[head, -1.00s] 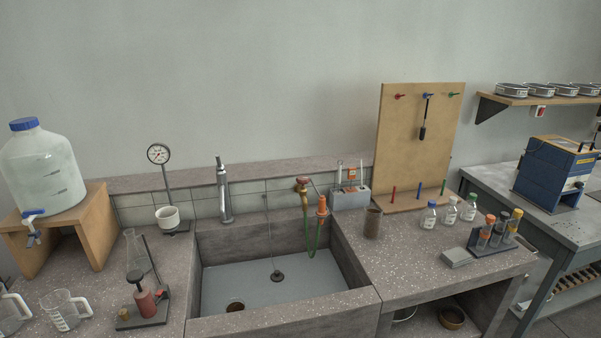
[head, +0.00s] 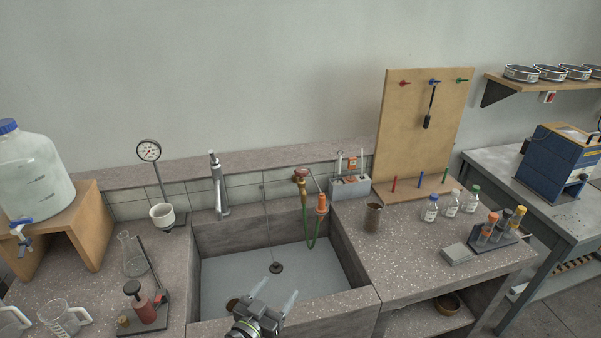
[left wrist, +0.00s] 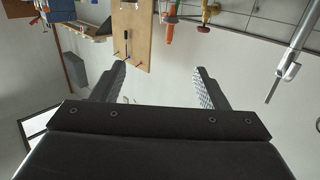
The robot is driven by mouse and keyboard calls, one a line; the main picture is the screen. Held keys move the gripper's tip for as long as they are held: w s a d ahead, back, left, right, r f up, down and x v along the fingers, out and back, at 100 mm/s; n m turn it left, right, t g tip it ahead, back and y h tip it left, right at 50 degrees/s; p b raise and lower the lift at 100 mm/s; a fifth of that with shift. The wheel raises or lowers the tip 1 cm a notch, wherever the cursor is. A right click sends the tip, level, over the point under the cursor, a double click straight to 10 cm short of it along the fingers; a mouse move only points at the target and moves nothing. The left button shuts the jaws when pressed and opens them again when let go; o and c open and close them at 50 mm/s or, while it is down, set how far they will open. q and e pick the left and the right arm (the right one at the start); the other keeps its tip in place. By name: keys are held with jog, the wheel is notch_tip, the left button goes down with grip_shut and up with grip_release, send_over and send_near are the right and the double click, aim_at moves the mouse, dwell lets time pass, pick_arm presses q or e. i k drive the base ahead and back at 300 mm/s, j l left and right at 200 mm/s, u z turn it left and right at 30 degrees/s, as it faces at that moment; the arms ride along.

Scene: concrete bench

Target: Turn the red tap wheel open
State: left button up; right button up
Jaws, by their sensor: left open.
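The red tap wheel (head: 299,172) sits on top of a brass tap at the sink's back edge, with a green hose below it. In the left wrist view, which appears upside down, the red wheel (left wrist: 204,29) is near the top edge. My left gripper (head: 276,294) is over the front of the sink, open and empty, well short of the tap. Its two spread fingers also show in the left wrist view (left wrist: 160,75) with nothing between them. My right gripper is not in view.
The sink (head: 345,301) lies below my left gripper. A tall chrome faucet (head: 218,187) stands left of the brass tap. An orange nozzle (head: 321,204) hangs just right of the tap. A pegboard (head: 420,130) and a brown beaker (head: 373,217) are further right.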

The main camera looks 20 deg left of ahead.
aim_at(300, 172)
jog(key=i+j, duration=0.35)
jog(key=i, duration=0.2)
jog(key=i+j, duration=0.35)
jog(key=i, duration=0.15)
